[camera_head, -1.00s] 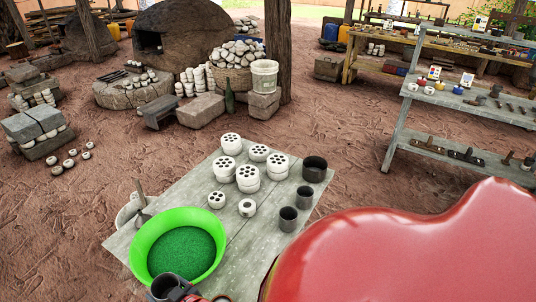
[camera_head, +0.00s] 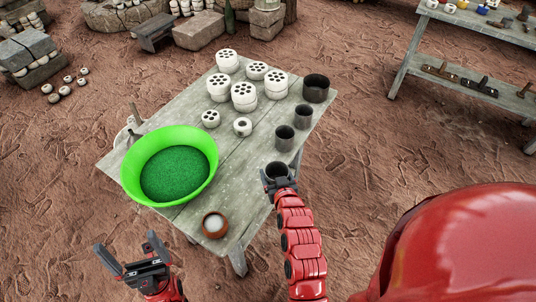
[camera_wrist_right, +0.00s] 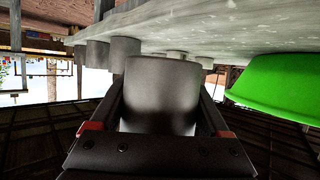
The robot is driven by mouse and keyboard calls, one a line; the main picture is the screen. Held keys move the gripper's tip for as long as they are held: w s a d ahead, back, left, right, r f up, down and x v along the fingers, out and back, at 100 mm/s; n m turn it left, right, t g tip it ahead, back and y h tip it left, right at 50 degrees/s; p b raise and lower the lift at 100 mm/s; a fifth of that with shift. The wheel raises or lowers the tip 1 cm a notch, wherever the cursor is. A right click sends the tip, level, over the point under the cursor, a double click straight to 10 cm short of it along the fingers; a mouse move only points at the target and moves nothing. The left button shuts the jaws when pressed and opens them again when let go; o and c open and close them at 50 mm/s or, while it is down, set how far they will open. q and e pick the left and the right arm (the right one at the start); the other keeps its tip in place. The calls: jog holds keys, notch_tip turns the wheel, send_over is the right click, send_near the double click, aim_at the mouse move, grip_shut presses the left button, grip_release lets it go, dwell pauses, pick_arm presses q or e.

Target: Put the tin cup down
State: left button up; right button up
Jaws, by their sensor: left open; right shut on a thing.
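A dark grey tin cup (camera_head: 277,171) is held in my right gripper (camera_head: 279,184) at the right front edge of the grey wooden table (camera_head: 240,185). The cup looks upright. The right wrist view, which is upside down, shows the cup (camera_wrist_right: 162,90) between the two fingers. I cannot tell whether its base touches the tabletop. Two similar dark cups (camera_head: 284,138) (camera_head: 303,115) stand behind it in a row, with a wider dark pot (camera_head: 316,88) beyond. My left gripper (camera_head: 130,250) is open and empty, in front of the table's left front edge.
A green basin (camera_head: 133,190) of green grains stands on the table's left, also visible in the right wrist view (camera_wrist_right: 275,85). A brown bowl (camera_head: 215,224) sits at the front corner. White perforated pieces (camera_head: 244,97) stand at the back. Bare tabletop lies between basin and cups.

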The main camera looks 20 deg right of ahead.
jog(key=p, duration=0.2)
send_over(264, 159)
jog(key=s, duration=0.1)
jog(key=shift+s+f, duration=0.15)
jog(key=shift+f, duration=0.15)
jog(key=shift+w+f, duration=0.15)
jog(key=shift+w, duration=0.4)
jog(key=shift+f+p, duration=0.65)
jog(key=shift+f, duration=1.1)
